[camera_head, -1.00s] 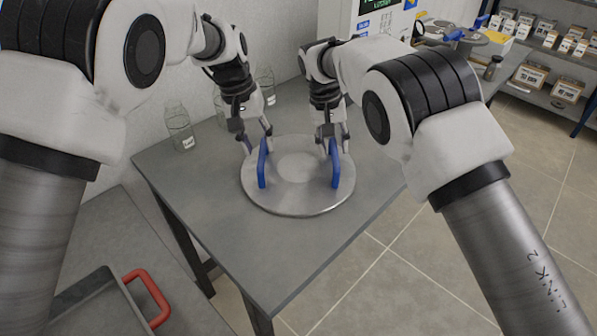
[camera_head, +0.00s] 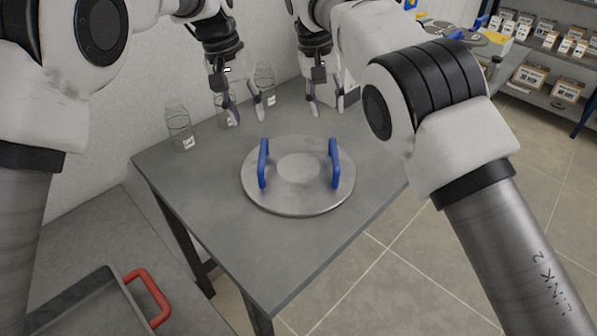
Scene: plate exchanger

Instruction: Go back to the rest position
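A round metal plate (camera_head: 298,196) with two upright blue handles lies flat on the grey table (camera_head: 230,250). The left handle (camera_head: 263,163) and the right handle (camera_head: 334,163) are both free. My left gripper (camera_head: 245,117) is open and empty, above and behind the plate on its left. My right gripper (camera_head: 327,112) is open and empty, above and behind the plate on its right. Both are apart from the handles.
Glass bottles stand along the wall at the back of the table, one at the left (camera_head: 180,128) and one behind my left gripper (camera_head: 265,80). A red handle (camera_head: 148,297) shows at the lower left. Shelves with boxes (camera_head: 530,75) stand at the far right. The table's front is clear.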

